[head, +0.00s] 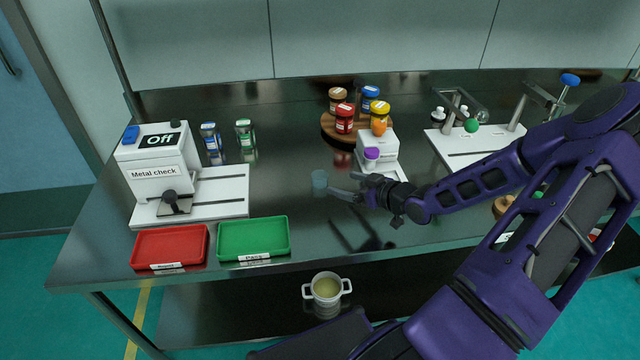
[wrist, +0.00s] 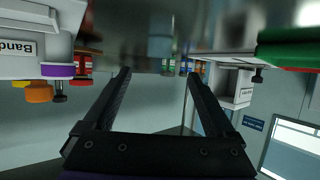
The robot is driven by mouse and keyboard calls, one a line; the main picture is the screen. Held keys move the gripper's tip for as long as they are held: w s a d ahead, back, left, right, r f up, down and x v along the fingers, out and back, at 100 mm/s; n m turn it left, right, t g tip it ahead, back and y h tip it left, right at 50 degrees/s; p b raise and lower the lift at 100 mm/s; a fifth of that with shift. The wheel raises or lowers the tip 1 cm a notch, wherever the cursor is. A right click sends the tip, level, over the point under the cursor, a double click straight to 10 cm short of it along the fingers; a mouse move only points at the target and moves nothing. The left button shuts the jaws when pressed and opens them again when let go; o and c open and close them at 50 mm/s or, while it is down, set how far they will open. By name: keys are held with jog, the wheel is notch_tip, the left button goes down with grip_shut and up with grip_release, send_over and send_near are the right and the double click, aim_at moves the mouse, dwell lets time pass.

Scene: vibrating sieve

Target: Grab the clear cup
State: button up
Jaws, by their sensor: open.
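The clear cup (head: 319,179) is a small, pale bluish see-through cup standing on the dark shiny table, left of the white dispenser. In the wrist view, which is upside down, the cup (wrist: 160,44) shows faintly ahead of the fingertips, roughly midway between them. My gripper (head: 343,185) is open and empty, low over the table just right of the cup, with its fingers pointing left at it. Both spread fingers of my gripper (wrist: 158,73) show in the wrist view. The cup appears just beyond the tips, not held.
The metal check machine (head: 155,165), red tray (head: 170,246) and green tray (head: 253,238) lie left. The table around the cup is clear.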

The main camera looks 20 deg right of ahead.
aim_at(315, 174)
jog(key=b+x, duration=0.1)
jog(key=x, duration=0.8)
jog(key=shift+w, duration=0.3)
jog(key=c, duration=1.4)
